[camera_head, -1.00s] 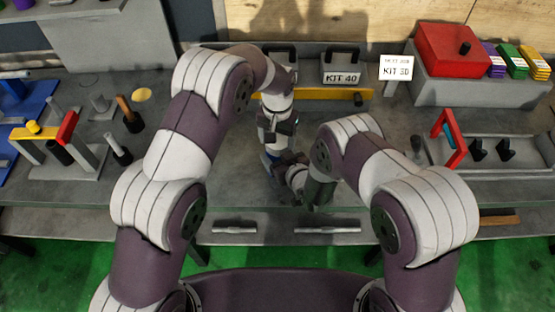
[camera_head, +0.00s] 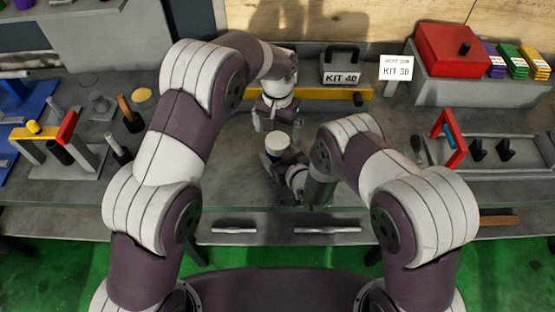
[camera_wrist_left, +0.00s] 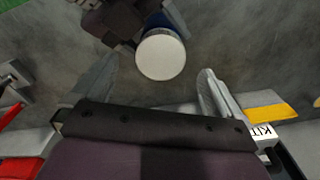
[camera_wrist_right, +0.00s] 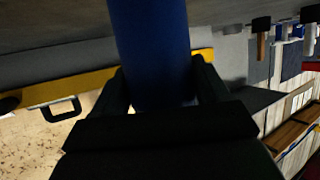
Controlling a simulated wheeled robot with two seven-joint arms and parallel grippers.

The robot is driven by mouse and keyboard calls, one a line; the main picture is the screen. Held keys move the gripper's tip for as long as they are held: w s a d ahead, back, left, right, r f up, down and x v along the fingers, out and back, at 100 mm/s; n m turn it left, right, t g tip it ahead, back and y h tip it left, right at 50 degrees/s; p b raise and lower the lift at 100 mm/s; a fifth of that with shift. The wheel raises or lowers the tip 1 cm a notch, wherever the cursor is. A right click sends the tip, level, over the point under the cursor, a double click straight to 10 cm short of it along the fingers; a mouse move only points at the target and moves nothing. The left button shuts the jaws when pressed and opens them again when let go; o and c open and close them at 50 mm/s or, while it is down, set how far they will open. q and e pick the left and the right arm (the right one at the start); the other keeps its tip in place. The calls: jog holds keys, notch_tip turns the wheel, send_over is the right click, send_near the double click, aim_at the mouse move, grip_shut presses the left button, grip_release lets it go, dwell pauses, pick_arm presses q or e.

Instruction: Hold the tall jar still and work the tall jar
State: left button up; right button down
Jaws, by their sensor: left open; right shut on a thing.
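The tall jar (camera_head: 277,143) stands on the grey bench in the middle, with a white round lid on top. Its blue body fills the middle of the right wrist view (camera_wrist_right: 152,45). My right gripper (camera_head: 279,164) is shut on the jar's body; the jar hides part of its fingers. My left gripper (camera_head: 277,121) is open and empty, behind and apart from the jar. In the left wrist view the lid (camera_wrist_left: 161,54) lies beyond the two spread fingers (camera_wrist_left: 158,85), with nothing between them.
A yellow bar (camera_head: 325,94) and the KIT 40 case (camera_head: 341,66) stand at the back. A KIT 30 sign (camera_head: 396,68) and red box (camera_head: 455,55) are at the back right. A yellow-and-red stand (camera_head: 62,145) is at the left. Bench space right of the jar is partly clear.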

aim_at(278, 140)
pick_arm(q)
jog(key=shift+r, duration=0.1)
jog(key=shift+c, duration=0.4)
jog(key=shift+w+r, duration=0.15)
jog(key=shift+r, duration=0.1)
jog(key=r+n, duration=0.1)
jog(key=n, duration=0.1)
jog(key=r+n, duration=0.1)
jog(key=n, duration=0.1)
jog(key=shift+w+d, duration=0.1)
jog(key=shift+w, duration=0.1)
jog(key=n, duration=0.2)
jog(key=r+n, duration=0.1)
jog(key=n, duration=0.2)
jog(key=shift+s+n, duration=0.15)
jog(key=shift+n, duration=0.15)
jog(key=n, duration=0.4)
jog(key=shift+s, duration=0.2)
notch_tip(278, 140, down, 8)
jog(key=shift+f, duration=0.1)
